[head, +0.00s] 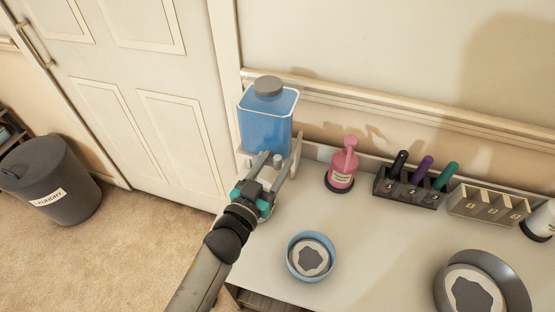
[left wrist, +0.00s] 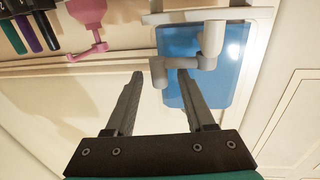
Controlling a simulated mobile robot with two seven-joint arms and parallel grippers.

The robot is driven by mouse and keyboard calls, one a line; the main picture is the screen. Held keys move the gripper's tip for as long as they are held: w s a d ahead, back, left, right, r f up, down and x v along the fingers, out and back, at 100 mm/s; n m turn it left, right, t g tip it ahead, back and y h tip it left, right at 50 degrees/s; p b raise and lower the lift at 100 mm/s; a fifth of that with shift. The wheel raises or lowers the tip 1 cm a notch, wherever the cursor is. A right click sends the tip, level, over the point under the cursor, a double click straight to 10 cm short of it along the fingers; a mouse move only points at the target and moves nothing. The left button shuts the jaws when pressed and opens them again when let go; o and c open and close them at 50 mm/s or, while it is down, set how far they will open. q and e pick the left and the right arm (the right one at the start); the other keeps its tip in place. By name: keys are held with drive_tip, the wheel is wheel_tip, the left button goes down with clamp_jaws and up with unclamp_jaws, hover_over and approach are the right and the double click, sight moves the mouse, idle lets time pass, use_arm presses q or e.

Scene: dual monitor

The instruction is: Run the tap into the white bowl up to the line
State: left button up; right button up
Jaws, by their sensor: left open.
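A translucent blue water tank (head: 266,122) with a grey cap stands against the wall, and it also shows in the left wrist view (left wrist: 229,88). Its pale tap (left wrist: 213,40) has a grey handle (left wrist: 159,71) that reaches toward my fingertips. My left gripper (head: 279,160) is open in front of the tank, its fingertips on either side of the handle; I cannot tell whether they touch it. A pale round rim (head: 266,210) shows partly behind the gripper; I cannot tell whether it is the white bowl. No fill line or running water is visible. My right gripper is not in view.
A light blue bowl (head: 291,262) and a grey dish (head: 517,286) sit on the white counter (head: 385,265). A pink pump bottle (head: 342,168), a dark pen holder (head: 404,190) and a pale slotted holder (head: 487,207) line the back. A laundry bin (head: 62,190) stands on the floor.

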use_arm(q)
drive_tip(key=shift+w+d, duration=0.35)
drive_tip(key=shift+w, duration=0.25)
clamp_jaws()
idle(0.3)
